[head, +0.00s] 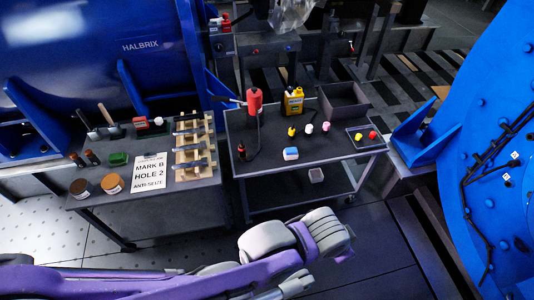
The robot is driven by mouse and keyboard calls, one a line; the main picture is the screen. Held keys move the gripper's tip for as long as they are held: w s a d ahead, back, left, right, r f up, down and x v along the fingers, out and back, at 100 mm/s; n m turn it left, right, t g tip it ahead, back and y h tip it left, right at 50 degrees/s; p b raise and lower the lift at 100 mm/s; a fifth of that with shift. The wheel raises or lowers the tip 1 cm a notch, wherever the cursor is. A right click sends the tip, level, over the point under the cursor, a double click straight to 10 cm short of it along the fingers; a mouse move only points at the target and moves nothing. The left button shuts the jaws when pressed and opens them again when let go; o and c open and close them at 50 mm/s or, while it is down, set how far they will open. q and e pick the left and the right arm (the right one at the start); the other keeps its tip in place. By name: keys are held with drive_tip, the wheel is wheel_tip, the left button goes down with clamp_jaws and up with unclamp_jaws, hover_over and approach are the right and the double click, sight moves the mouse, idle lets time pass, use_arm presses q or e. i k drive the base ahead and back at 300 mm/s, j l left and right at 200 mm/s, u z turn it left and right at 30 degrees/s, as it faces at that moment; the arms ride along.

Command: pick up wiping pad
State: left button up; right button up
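A small block with a blue top and white lower part (291,154) lies near the front edge of the right cart's top; it looks like the wiping pad, though I cannot be sure. Nothing touches it. A green block (118,158) lies on the left bench. My purple and grey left arm crosses the bottom of the head view, in front of and below the cart. My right gripper does not show.
The cart top (330,150) also carries a red bottle (254,101), a yellow jug (293,101), an open dark bin (344,100), small colored caps and a small tray (362,140). The left bench holds tools, jars (112,183), a wooden rack (194,146) and a sign (149,173). Large blue housings flank both sides.

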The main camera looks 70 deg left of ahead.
sight(289, 154)
drive_tip(key=u, duration=2)
drive_tip(key=z, duration=1.7)
drive_tip(key=u, duration=1.7)
drive_tip(key=i+u, duration=0.3)
drive_tip(key=i+l+u, duration=0.3)
drive_tip(key=i, duration=0.15)
drive_tip(key=i+l+u, duration=0.1)
drive_tip(key=i+u, duration=0.2)
drive_tip(key=i, duration=0.1)
